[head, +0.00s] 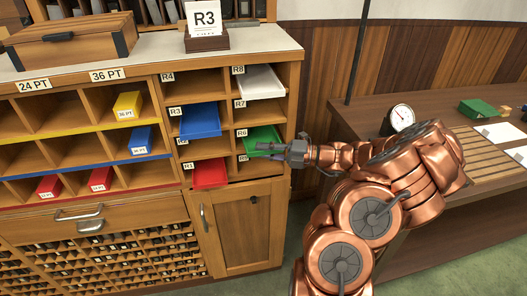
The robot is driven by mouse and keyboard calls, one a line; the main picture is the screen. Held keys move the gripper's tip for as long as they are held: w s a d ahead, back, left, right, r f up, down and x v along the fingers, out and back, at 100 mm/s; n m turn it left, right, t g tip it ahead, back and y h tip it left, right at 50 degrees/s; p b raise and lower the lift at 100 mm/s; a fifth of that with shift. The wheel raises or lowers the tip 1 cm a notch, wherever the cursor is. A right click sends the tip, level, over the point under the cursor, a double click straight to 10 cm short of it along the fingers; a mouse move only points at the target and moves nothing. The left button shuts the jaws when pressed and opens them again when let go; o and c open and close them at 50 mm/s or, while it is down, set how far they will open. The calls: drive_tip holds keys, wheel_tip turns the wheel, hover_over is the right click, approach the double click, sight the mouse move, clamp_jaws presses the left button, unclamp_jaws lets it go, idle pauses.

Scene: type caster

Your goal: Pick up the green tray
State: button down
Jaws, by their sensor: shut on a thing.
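The green tray (262,134) sits in the cubby labelled R6, in the right column of the wooden rack, with its front end sticking out of the opening. My gripper (274,149) is at the tray's front edge, reaching in from the right, and is shut on it. The gripper and wrist hide the tray's front right corner. The tray looks roughly level and still partly inside the cubby.
A white tray (262,83) juts out above, and blue (200,121) and red (209,174) trays jut out to the left. At right, a bench holds a dial scale (401,117) and a green block (477,108).

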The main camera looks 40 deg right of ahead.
wheel_tip(320, 180, up, 2)
drive_tip(key=shift+r, duration=0.25)
drive_tip(key=s+a, duration=0.3)
drive_tip(key=s, duration=0.5)
drive_tip(key=s+a+b, duration=0.1)
drive_tip(key=s+a, duration=0.3)
drive_tip(key=s, duration=0.4)
drive_tip(key=shift+s+f, duration=0.15)
drive_tip(key=shift+s, duration=0.15)
drive_tip(key=c, duration=1.7)
unclamp_jaws()
drive_tip(key=shift+c, duration=0.2)
clamp_jaws()
